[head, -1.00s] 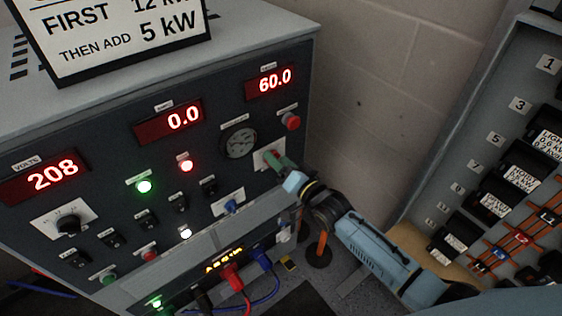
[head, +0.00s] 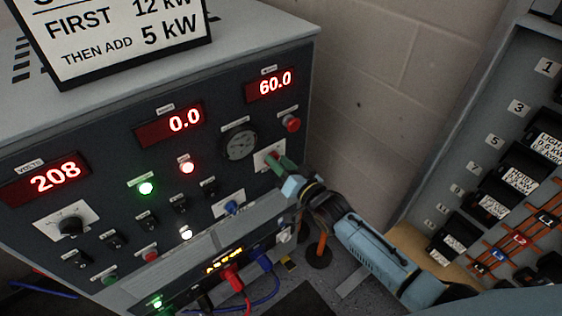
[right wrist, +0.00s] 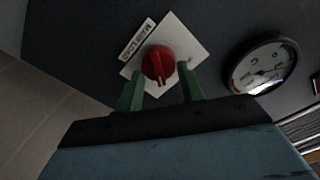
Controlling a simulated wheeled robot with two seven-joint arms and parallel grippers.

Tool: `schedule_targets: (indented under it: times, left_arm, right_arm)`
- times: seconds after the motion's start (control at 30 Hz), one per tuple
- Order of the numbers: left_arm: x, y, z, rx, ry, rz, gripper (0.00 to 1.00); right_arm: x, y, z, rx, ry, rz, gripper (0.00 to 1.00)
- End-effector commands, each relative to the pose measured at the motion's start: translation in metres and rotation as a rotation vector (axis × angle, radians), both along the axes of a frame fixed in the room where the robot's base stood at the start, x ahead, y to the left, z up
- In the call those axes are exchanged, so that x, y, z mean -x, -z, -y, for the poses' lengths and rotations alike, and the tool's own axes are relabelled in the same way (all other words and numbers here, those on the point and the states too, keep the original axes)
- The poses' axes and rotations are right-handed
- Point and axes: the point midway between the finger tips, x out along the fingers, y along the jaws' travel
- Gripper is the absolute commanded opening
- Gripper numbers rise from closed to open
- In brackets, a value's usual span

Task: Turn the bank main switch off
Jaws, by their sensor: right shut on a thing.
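A red rotary knob (right wrist: 157,63) sits on a white square plate (right wrist: 191,42) on the dark panel in the right wrist view. A label (right wrist: 137,40) beside it seems to read "MAIN LOAD". My right gripper (right wrist: 160,88) has its two green fingers on either side of the knob, shut on it. In the head view the right gripper (head: 279,163) is at the right part of the cabinet front (head: 110,160), over the plate (head: 262,160), and hides the knob. My left gripper is not in view.
A round dial (head: 240,145) and a red button (head: 291,123) are near the right gripper. Displays read 208, 0.0 (head: 170,124) and 60.0. A green light (head: 146,188) and a red light (head: 187,168) glow. A breaker rack (head: 480,130) stands at right; cables (head: 268,290) hang below the panel.

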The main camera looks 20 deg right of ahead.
Motion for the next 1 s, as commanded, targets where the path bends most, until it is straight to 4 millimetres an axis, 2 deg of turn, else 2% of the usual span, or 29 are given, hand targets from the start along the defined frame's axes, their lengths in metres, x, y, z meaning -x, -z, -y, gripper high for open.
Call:
schedule_targets:
  times: [0.43,1.0]
  left_arm:
    - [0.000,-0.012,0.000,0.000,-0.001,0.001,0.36]
    - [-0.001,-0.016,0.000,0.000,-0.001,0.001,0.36]
  right_arm:
    - [0.001,-0.002,-0.003,0.388,0.001,0.141,0.15]
    - [0.003,-0.001,-0.007,0.897,0.001,0.325,0.15]
